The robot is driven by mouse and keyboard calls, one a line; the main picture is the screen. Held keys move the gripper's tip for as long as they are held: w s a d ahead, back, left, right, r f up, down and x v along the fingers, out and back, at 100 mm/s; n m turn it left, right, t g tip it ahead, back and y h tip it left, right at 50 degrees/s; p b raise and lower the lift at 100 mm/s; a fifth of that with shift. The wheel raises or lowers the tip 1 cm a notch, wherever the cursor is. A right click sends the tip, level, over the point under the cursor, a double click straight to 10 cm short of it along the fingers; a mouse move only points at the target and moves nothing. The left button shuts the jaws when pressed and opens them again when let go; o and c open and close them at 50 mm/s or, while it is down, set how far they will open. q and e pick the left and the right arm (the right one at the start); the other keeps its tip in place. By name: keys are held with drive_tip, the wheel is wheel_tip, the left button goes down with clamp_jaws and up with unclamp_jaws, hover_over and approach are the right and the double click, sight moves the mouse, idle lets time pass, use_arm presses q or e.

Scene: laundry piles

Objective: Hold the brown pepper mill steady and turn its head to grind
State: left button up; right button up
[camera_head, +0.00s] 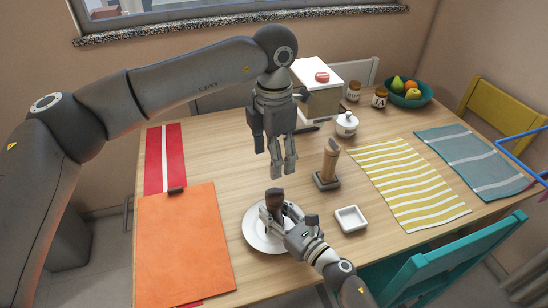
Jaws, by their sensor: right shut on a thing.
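The brown pepper mill (275,199) stands upright at the white plate (254,239) near the table's front. My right gripper (272,216) is shut around its lower body, coming in from the lower right. The mill's dark head shows above the fingers; its base is hidden by the gripper. My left gripper (283,172) hangs above and slightly behind the mill, fingers pointing down. Its fingers are apart with nothing between them, and it does not touch the mill's head.
A light wooden upright piece (330,160) on a dark base stands to the right. A small white square dish (351,219), lidded white pot (346,124), brown jars (379,97) and a teal fruit bowl (408,94) are on the table. Orange (186,243) and yellow-striped mats (408,185) lie flat.

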sight(275, 191)
use_arm(q)
drive_tip(key=shift+n, duration=0.3)
wheel_tip(275, 191, down, 12)
drive_tip(key=n, duration=1.1)
drive_tip(key=shift+s+d+f, duration=0.1)
drive_tip(key=c, duration=1)
drive_tip(key=shift+c, duration=0.2)
